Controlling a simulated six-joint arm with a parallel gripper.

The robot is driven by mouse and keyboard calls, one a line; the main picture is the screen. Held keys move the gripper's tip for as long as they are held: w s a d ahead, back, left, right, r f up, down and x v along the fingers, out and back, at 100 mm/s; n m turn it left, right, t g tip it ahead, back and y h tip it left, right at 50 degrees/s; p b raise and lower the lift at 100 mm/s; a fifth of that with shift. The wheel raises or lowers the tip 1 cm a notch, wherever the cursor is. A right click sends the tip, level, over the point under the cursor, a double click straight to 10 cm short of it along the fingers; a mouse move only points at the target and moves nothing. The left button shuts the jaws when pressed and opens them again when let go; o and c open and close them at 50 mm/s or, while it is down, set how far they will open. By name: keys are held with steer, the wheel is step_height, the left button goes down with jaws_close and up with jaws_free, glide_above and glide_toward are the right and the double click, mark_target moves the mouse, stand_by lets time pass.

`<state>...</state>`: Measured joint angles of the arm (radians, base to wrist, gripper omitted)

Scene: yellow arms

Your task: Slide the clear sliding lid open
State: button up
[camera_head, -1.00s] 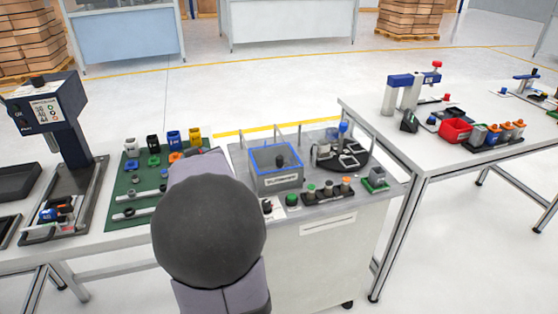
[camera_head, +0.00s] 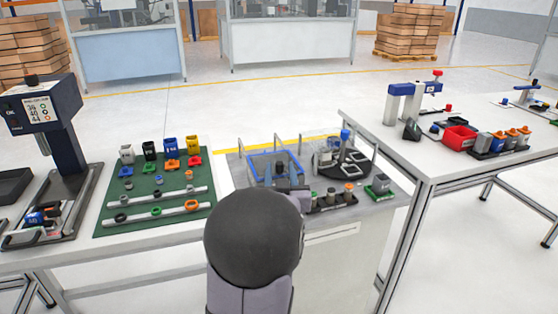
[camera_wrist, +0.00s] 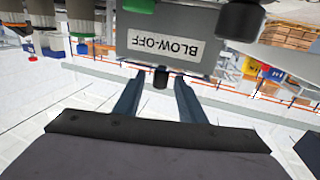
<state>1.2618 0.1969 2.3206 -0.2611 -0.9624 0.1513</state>
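The box with the clear, blue-edged lid (camera_head: 268,154) stands on the middle bench in the head view. My arm covers its front and right part. In the wrist view its grey front (camera_wrist: 205,28) appears upside down with a "BLOW-OFF" label. A black knob (camera_wrist: 160,80) shows at the box's top edge. My gripper (camera_wrist: 159,76) is open, with one finger on each side of the knob and a visible gap on both sides. I cannot tell how far the lid is shifted.
A dark fixture (camera_head: 343,158) with a blue-topped post stands right of the box. Several knobs on a black strip (camera_head: 335,200) and a green-based block (camera_head: 378,186) sit along the bench front. A green mat (camera_head: 150,208) with parts lies left. Thin posts rise at the bench's back.

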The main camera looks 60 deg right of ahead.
mark_target(279, 159)
steer(key=shift+x, duration=3.2)
jaws_close()
